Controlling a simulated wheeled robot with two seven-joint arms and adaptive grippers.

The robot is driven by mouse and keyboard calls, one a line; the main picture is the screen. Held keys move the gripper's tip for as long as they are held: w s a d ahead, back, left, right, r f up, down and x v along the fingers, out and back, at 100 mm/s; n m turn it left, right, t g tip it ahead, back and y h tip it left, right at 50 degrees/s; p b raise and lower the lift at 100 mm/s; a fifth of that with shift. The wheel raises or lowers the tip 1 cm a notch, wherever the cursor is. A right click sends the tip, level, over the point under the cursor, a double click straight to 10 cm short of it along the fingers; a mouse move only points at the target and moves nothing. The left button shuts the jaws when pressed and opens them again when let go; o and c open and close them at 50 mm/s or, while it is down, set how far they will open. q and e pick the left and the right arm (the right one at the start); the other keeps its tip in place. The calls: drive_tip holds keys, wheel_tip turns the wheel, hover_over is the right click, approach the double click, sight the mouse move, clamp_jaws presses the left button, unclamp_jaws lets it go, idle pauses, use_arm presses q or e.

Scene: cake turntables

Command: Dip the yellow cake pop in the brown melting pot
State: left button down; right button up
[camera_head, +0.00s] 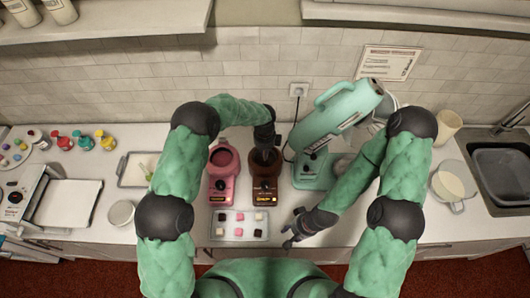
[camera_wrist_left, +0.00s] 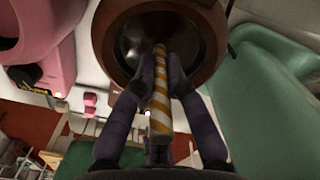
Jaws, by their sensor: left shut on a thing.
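The brown melting pot (camera_head: 265,190) stands on the counter between the pink pot and the mixer. In the left wrist view, its round brown rim (camera_wrist_left: 205,40) opens around a dark inside. My left gripper (camera_head: 266,152) is over this pot, pointing down. It is shut on the yellow-and-white striped stick (camera_wrist_left: 159,112) of the cake pop. The stick runs toward the pot's opening; the pop's head is hidden, so I cannot tell how deep it is. My right gripper (camera_head: 291,228) is empty, low over the counter's front, its fingers apart.
A pink melting pot (camera_head: 222,182) is close on the left. A mint-green mixer (camera_head: 318,165) is close on the right. A tray (camera_head: 240,236) with several small pink, white and brown cubes lies in front. A shallow tray (camera_head: 128,180) lies further left.

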idle(0.7)
use_arm(q)
drive_tip(key=shift+r+p, duration=1.15)
drive_tip(key=shift+r, duration=1.5)
use_arm(e)
drive_tip(key=shift+r, duration=1.15)
